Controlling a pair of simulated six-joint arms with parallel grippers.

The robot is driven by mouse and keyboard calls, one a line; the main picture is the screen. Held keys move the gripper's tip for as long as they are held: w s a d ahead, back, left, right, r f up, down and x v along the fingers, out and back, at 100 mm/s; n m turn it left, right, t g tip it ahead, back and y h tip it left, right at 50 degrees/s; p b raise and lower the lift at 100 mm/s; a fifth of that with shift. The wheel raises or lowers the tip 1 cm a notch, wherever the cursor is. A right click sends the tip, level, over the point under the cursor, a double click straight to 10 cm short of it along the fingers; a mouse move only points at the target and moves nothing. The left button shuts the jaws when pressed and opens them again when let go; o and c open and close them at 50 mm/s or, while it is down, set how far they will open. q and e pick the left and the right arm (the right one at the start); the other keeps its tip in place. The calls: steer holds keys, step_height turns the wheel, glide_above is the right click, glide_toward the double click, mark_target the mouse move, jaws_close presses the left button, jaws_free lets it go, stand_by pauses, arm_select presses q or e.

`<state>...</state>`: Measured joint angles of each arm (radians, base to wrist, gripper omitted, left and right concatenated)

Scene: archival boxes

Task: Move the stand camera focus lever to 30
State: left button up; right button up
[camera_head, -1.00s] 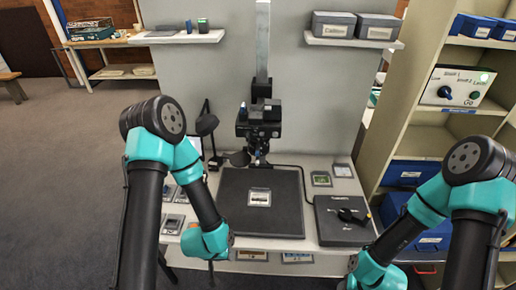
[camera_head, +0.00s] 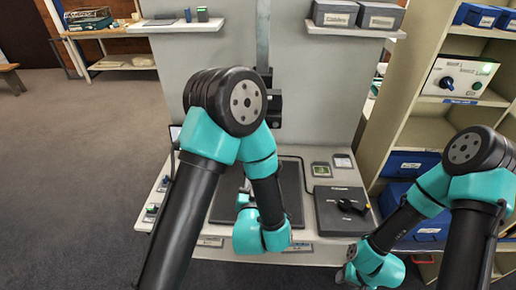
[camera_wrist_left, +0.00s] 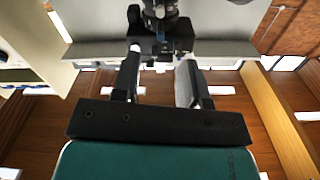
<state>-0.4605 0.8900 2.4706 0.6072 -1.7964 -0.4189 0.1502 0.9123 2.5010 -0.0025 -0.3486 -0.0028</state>
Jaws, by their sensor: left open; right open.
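The stand camera (camera_wrist_left: 172,22) is a dark block in the left wrist view, just beyond my left fingers. A small bluish part shows on it, but I cannot tell whether that is the focus lever, and no scale numbers can be read. In the head view my left arm hides most of the camera; a black part of it (camera_head: 275,108) shows beside the grey column (camera_head: 263,35). My left gripper (camera_wrist_left: 160,60) is open, with empty space between its fingers, which point at the camera. My right gripper (camera_head: 343,275) is open, low at the front right, away from the camera.
The dark baseboard (camera_head: 291,185) lies on the bench under the camera. A grey control box with a black knob (camera_head: 345,206) stands to its right. Shelves with blue boxes (camera_head: 412,164) stand at the far right. Wall shelves with grey boxes (camera_head: 380,18) hang above.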

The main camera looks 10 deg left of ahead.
stand_by(0.3)
arm_select(q)
steer(key=w, duration=0.5)
steer(key=w+a, duration=0.1)
steer(key=w, duration=0.5)
steer(key=w+a, duration=0.1)
steer(key=w, duration=0.5)
steer(key=shift+w+a, duration=0.15)
steer(key=shift+a, duration=0.05)
jaws_close()
